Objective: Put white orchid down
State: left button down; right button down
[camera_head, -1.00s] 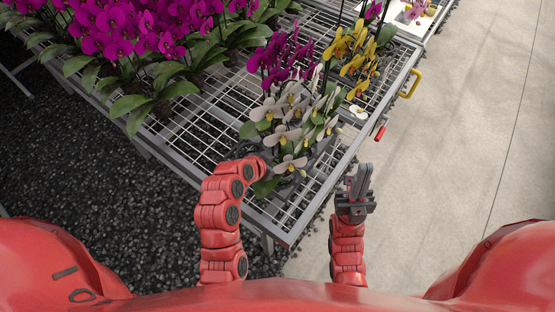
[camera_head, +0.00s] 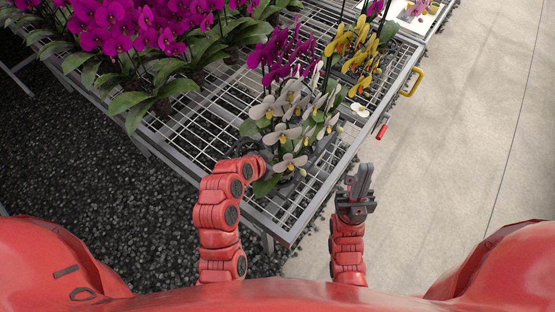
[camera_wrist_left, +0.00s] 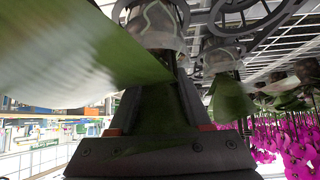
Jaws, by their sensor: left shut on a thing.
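The white orchid (camera_head: 284,134) has pale blooms with yellow centres and green leaves. It stands upright over the near right end of the mesh bench (camera_head: 292,232). My left gripper (camera_wrist_left: 158,72) is shut on its pot (camera_wrist_left: 158,24), low among the leaves; a big leaf (camera_wrist_left: 90,55) covers part of the left wrist view. In the head view the leaves and blooms hide the left jaws and the pot, so I cannot tell whether the pot touches the mesh. My right gripper (camera_head: 357,182) is off the bench's right edge, empty, its fingers close together.
Purple orchids (camera_head: 120,35) crowd the bench's far left. A smaller purple orchid (camera_head: 283,48) stands just behind the white one, and yellow orchids (camera_head: 354,45) stand behind to the right. Bare mesh (camera_head: 200,130) lies to the left. A yellow handle (camera_head: 413,82) sticks out at the right.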

pick_arm(q)
notch_tip(320, 180, up, 8)
jog(key=shift+w+d+r, duration=0.1)
jog(key=shift+r, duration=0.05)
jog(key=shift+p, duration=0.3)
notch_tip(320, 180, down, 9)
jog(key=p, duration=0.3)
jog(key=shift+r, duration=0.2)
jog(key=shift+f, duration=0.25)
jog(key=shift+f, duration=0.1)
jog(key=shift+f, duration=0.15)
jog(key=shift+c, duration=1.8)
grip_release()
